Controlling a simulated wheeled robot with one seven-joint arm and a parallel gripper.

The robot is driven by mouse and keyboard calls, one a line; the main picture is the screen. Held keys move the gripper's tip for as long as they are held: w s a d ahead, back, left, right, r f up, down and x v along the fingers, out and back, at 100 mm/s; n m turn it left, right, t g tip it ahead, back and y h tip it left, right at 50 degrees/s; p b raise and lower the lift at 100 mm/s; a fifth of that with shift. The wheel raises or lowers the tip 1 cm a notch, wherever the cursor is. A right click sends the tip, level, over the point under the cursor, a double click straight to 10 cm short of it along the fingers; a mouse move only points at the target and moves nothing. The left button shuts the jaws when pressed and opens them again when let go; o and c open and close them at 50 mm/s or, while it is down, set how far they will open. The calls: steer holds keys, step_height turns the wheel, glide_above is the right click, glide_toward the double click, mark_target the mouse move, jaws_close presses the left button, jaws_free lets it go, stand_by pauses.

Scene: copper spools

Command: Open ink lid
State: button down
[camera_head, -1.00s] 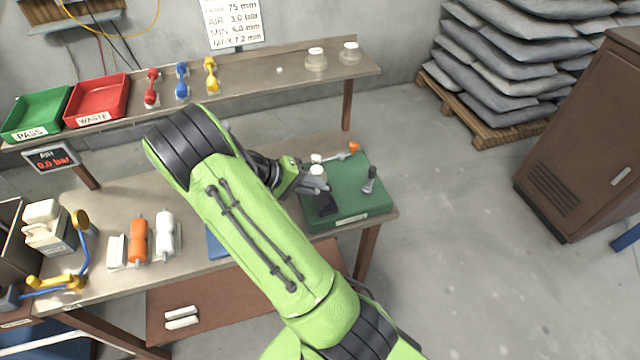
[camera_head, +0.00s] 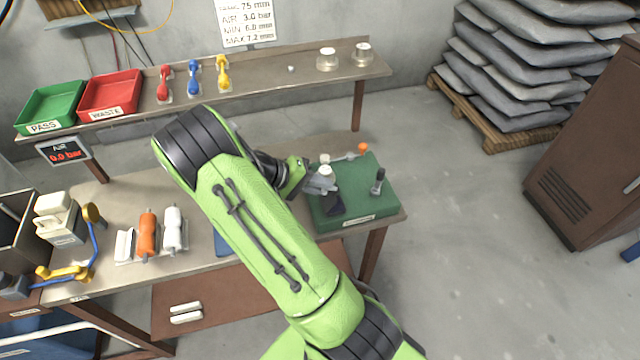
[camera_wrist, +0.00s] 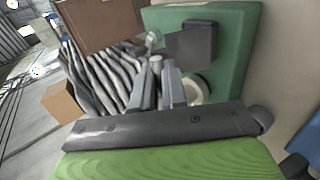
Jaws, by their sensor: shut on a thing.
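The green mat (camera_head: 384,206) lies at the right end of the bench. A small jar with a white lid (camera_head: 326,171) stands on it, beside my gripper's fingers. I take this to be the ink lid. My gripper (camera_head: 322,184) reaches over the mat from the left, its grey fingers at the lid. In the wrist view, the two fingers (camera_wrist: 164,86) are close together, and a pale round rim (camera_wrist: 198,90) shows partly behind them. The fingers hide most of the contact. A second small white top (camera_head: 325,158) stands just behind.
A dark upright tool (camera_head: 378,182) and an orange-tipped rod (camera_head: 358,150) are on the mat. In the wrist view, a dark block (camera_wrist: 192,44) is close to the fingers. Orange and white rollers (camera_head: 148,234) lie left.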

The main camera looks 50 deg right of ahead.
steer(key=shift+a+f, duration=0.25)
steer(key=shift+f, duration=0.05)
steer(key=c, duration=1.1)
jaws_free()
steer(key=shift+r, duration=0.1)
steer(key=w+a+r+p, duration=0.2)
steer(key=a+r+p, duration=0.2)
steer(key=r, duration=0.3)
steer(key=w+a+r+p, duration=0.3)
steer(key=a+r+p, duration=0.2)
steer(key=r+p, duration=0.2)
steer(key=shift+w+r, duration=0.2)
steer(key=shift+r, duration=0.2)
